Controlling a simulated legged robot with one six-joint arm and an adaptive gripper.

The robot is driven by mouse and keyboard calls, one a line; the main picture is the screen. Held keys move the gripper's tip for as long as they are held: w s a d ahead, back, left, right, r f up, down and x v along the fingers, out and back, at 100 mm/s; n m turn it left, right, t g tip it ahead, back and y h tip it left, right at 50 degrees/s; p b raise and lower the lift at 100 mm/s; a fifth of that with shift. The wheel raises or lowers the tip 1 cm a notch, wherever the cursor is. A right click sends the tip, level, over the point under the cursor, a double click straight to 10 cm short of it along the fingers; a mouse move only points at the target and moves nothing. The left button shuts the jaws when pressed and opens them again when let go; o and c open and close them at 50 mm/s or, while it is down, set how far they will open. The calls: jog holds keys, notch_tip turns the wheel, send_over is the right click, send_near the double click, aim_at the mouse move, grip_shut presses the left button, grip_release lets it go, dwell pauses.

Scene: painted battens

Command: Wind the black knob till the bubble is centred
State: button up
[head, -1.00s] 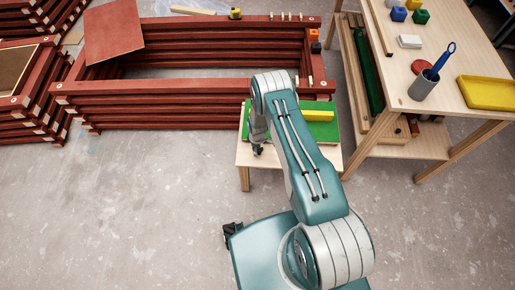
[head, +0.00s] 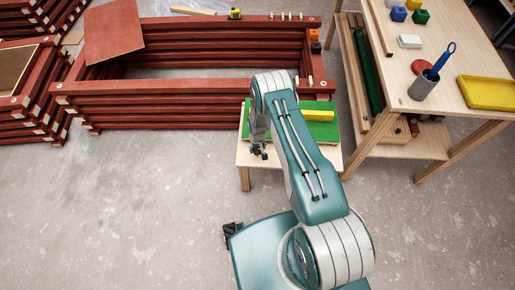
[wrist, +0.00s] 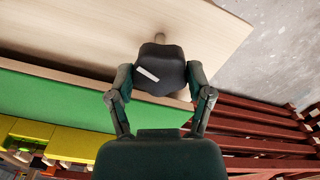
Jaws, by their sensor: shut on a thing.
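The black knob (wrist: 162,72) is lobed and has a white mark on its face. It sits at the edge of a pale wooden board in the wrist view. My gripper (wrist: 160,77) is shut on it, one finger on each side. In the head view my gripper (head: 259,152) is at the front left of a small wooden stand (head: 244,158). A green panel (head: 333,132) lies on the stand, with a yellow bar (head: 319,115) on it. The yellow bar also shows in the wrist view (wrist: 70,143). I cannot make out a bubble in either view.
Red stacked battens (head: 180,87) form a frame behind the stand. A workbench (head: 445,98) at the right holds a grey cup (head: 422,88), a yellow tray (head: 487,93) and coloured blocks. The grey floor (head: 130,210) at the front left is clear.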

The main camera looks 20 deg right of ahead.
aim_at(257, 148)
jog(key=shift+m, duration=0.6)
jog(key=o, duration=1.1)
jog(key=shift+o, duration=0.2)
notch_tip(257, 148, up, 12)
dwell(0.3)
